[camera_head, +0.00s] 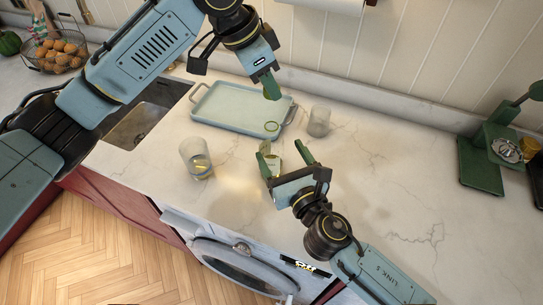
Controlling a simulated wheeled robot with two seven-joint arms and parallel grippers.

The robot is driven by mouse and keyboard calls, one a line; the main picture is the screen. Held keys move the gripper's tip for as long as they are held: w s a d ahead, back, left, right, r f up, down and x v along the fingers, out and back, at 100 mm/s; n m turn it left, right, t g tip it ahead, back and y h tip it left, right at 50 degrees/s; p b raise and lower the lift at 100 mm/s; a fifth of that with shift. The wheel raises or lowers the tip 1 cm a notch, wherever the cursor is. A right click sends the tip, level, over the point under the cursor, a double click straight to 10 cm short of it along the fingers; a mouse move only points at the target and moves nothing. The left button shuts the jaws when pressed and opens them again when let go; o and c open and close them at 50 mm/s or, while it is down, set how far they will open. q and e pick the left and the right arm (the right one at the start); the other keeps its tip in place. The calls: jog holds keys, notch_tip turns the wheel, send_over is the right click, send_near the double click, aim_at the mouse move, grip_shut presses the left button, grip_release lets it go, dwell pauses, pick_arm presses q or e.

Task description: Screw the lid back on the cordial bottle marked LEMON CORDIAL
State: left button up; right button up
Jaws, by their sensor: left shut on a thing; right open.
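My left gripper (270,86) is above the counter, over the right part of the tray. Its green fingers look closed together, and what they hold is hidden by them. My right gripper (285,157) is low over the counter with its two green fingers spread apart. A pale, see-through item with a yellowish patch (273,163) shows between those fingers, near the left one. It may be the cordial bottle, but no lettering can be read. A small yellow-green ring (271,126) shows above it against the tray's edge. I cannot tell whether it is the bottle's mouth. No lid is clearly visible.
A blue-grey tray (228,104) lies at the back. A glass with something yellow inside (196,158) stands left, and an empty-looking glass (319,121) stands right. A sink (142,120), fruit basket (60,54) and green machine (481,162) are farther out.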

aim_at(269, 146)
notch_tip(269, 146, down, 2)
jog(key=shift+f, duration=0.15)
jog(key=shift+w+f, duration=0.1)
jog(key=shift+f, duration=1.05)
jog(key=x, duration=0.7)
jog(key=shift+w, duration=0.15)
jog(key=shift+a, duration=0.1)
jog(key=c, duration=1.4)
pick_arm(q)
jog(key=shift+f, duration=2.5)
pick_arm(e)
jog(key=shift+c, duration=0.2)
